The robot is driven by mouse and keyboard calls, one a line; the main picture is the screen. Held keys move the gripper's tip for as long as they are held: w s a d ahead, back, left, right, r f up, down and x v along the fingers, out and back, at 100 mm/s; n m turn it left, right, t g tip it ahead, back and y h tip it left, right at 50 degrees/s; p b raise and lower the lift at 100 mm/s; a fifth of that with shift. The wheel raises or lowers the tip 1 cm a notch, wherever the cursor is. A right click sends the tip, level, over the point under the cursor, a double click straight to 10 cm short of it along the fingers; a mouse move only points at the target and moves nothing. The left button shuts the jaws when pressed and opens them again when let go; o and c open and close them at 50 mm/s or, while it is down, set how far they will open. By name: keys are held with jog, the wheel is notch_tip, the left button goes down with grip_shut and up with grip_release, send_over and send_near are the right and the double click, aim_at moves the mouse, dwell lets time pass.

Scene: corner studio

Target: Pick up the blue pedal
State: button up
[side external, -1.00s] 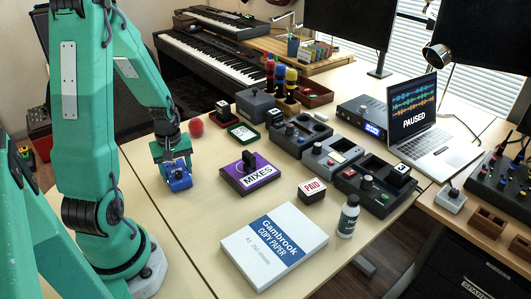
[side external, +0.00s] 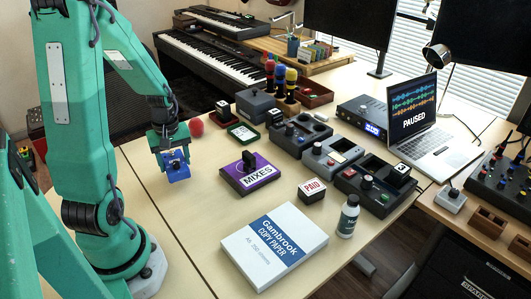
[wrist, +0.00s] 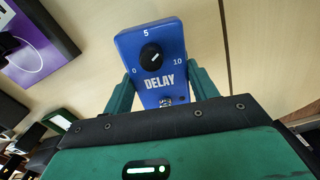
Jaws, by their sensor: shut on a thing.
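The blue pedal (side external: 176,170) is in the jaws of my gripper (side external: 170,153), at the left of the table in the side view. It appears held a little above the wood. In the wrist view the pedal (wrist: 150,42) shows a black knob, a 0-5-10 scale and the word DELAY. The green fingers of my gripper (wrist: 161,92) press on its left and right sides. Its lower end is partly hidden by the gripper body.
A purple MIXES box (side external: 252,177) lies right of the pedal. A red ball (side external: 196,127) and a green-framed tray (side external: 243,133) are behind. A copy paper pack (side external: 273,245), a PAID stamp block (side external: 311,191) and a bottle (side external: 348,216) stand nearer. The table's left front is clear.

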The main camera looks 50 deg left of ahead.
jog(key=w+d+r, duration=0.2)
jog(key=d+r, duration=0.5)
jog(key=d, duration=0.4)
jog(key=shift+w+d+r, duration=0.2)
jog(key=shift+w+r, duration=0.05)
jog(key=shift+w, duration=0.05)
dwell(0.3)
